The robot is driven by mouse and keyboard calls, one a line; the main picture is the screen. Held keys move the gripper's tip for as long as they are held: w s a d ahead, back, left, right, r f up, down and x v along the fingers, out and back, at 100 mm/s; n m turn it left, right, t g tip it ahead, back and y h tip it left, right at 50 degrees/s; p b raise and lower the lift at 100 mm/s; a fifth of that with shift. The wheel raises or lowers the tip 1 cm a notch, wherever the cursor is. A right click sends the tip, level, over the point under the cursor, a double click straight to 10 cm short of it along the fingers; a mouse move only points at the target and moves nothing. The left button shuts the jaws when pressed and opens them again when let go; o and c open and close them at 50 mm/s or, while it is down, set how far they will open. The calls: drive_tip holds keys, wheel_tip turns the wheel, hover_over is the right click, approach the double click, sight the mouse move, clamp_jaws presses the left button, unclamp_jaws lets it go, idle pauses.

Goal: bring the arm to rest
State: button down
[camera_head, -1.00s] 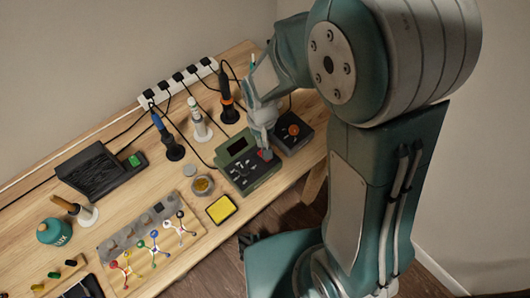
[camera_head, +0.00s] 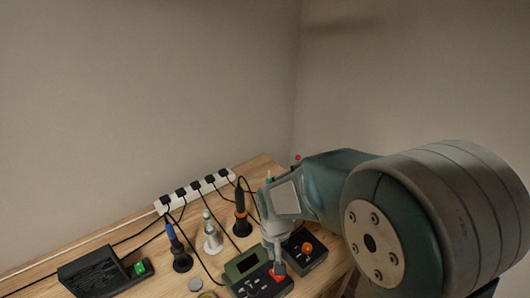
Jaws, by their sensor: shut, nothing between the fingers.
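My arm reaches in from the right. My gripper (camera_head: 279,269) is shut and points down over the dark green device (camera_head: 247,267) with a screen near the bench's front. Its tip is at or just above the red button (camera_head: 286,282) on that device; I cannot tell whether it touches. Nothing shows between the fingers.
The wooden bench (camera_head: 135,238) carries a black box (camera_head: 313,246) with an orange knob right of the gripper. Irons stand in holders: blue (camera_head: 173,240), white (camera_head: 209,226), orange-black (camera_head: 240,206). A white power strip (camera_head: 213,185) with cables lies behind. A black unit with a green switch (camera_head: 139,268) is at left.

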drive_tip(key=s+d+r+t, duration=0.2)
drive_tip(key=s+d+r, duration=0.3)
drive_tip(key=r, duration=0.4)
drive_tip(key=s+d+r+t, duration=0.3)
drive_tip(key=s+d+r, duration=0.2)
drive_tip(key=r, duration=0.5)
drive_tip(key=shift+s+d+m+t, duration=0.3)
drive_tip(key=shift+s+d+m, duration=0.1)
drive_tip(key=shift+s, duration=0.95)
